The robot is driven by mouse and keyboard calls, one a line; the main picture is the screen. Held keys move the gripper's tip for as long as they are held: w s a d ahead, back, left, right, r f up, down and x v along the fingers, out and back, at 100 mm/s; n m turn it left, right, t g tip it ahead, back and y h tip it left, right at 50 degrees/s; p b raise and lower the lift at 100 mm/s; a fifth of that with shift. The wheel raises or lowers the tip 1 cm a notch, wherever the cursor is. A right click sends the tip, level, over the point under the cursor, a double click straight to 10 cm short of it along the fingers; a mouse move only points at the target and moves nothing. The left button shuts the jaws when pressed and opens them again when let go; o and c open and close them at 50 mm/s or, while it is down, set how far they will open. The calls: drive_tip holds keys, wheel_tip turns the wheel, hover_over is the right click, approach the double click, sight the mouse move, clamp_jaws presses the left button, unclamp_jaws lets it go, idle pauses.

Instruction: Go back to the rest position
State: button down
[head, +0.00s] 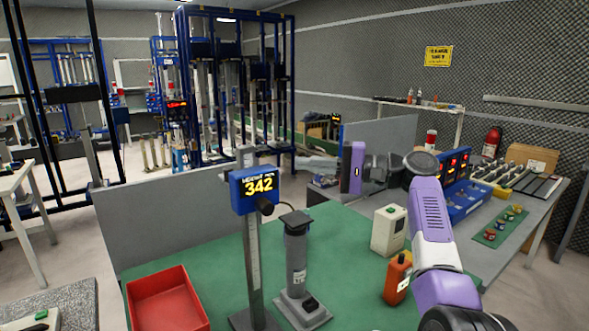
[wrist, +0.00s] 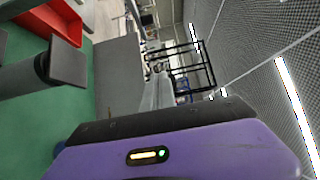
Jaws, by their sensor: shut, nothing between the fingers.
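My gripper (head: 314,165) is raised above the far part of the green bench in the head view, pointing left from the purple hand. Its grey fingers are small and partly blurred there, together with nothing held. In the wrist view my gripper (wrist: 158,92) shows beyond the purple hand body as narrow grey fingers, shut and empty. The purple arm comes up from the lower right and bends at the elbow.
The green bench (head: 360,240) bears a height gauge reading 342 (head: 258,187), a grey column device (head: 297,255), a red tray (head: 168,300), a white box (head: 388,230) and an orange handheld device (head: 397,278). Grey panels (head: 165,220) wall the bench.

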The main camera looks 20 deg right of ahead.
drive_tip(key=shift+d, duration=0.1)
idle(0.4)
